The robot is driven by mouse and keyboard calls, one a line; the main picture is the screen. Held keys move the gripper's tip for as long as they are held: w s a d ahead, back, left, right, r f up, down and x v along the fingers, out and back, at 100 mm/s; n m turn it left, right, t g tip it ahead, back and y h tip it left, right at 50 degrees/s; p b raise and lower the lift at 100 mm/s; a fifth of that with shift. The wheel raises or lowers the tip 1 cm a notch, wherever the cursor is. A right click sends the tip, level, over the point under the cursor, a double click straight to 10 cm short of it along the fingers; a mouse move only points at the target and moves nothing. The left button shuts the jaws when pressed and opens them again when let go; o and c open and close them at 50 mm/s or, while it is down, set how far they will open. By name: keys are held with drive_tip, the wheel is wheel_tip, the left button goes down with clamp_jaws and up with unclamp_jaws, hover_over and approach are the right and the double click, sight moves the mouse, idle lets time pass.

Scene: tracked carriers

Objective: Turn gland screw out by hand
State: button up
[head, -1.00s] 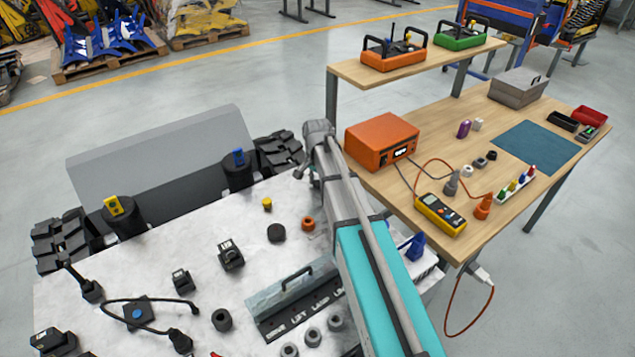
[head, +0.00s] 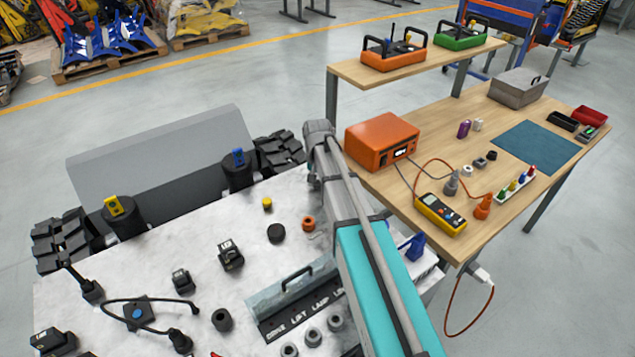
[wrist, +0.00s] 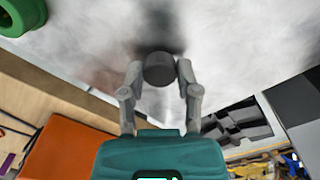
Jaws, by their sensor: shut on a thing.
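My gripper (wrist: 160,82) shows in the wrist view with its two grey fingers closed on the sides of a dark grey round piece, the gland screw (wrist: 159,68) as far as I can tell. The piece is close to a white marbled surface, with a dark shadow beside it. I cannot tell whether it still touches what it sits in. In the head view my arm hides the gripper and the piece.
A green ring (wrist: 22,14) lies at the wrist view's top left. The wooden bench (head: 400,190) with an orange box (head: 382,138) stands right.

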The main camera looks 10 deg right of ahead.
drive_tip(key=shift+n, duration=0.3)
drive_tip(key=n, duration=0.9)
drive_tip(key=shift+n, duration=0.3)
drive_tip(key=n, duration=0.4)
drive_tip(key=shift+s+n, duration=0.1)
drive_tip(key=shift+n, duration=2.6)
drive_tip(key=o, duration=0.9)
